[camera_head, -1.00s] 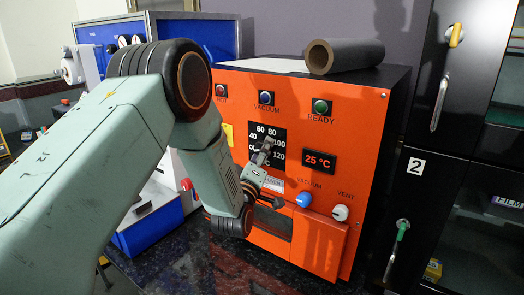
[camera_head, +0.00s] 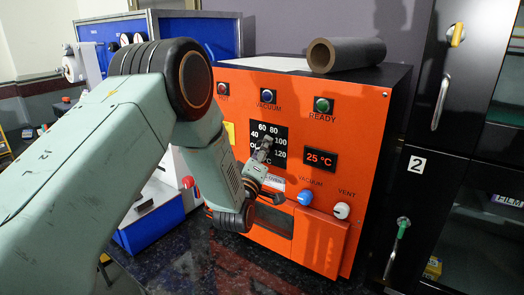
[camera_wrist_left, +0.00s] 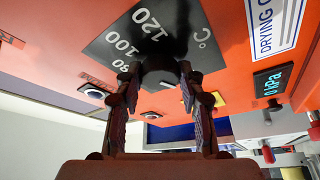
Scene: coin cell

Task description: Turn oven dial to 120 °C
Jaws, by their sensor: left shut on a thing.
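The orange oven (camera_head: 350,110) stands in the middle of the head view. Its black dial plate (camera_head: 280,166) carries the numbers 40, 60, 80, 100 and 120, and its red display (camera_head: 320,160) reads 25 °C. My left gripper (camera_head: 264,150) is at the dial plate and covers part of it. In the left wrist view, its two fingers (camera_wrist_left: 158,82) are shut on the black dial knob (camera_wrist_left: 160,66), one on each side. The knob's pointer is hidden, so I cannot tell its setting. My right gripper is not in view.
A blue vacuum knob (camera_head: 305,197) and a white vent knob (camera_head: 342,210) sit below the display. A grey tube (camera_head: 346,54) lies on top of the oven. Black cabinets (camera_head: 445,120) stand at the right. A blue machine (camera_head: 150,228) is behind my left arm.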

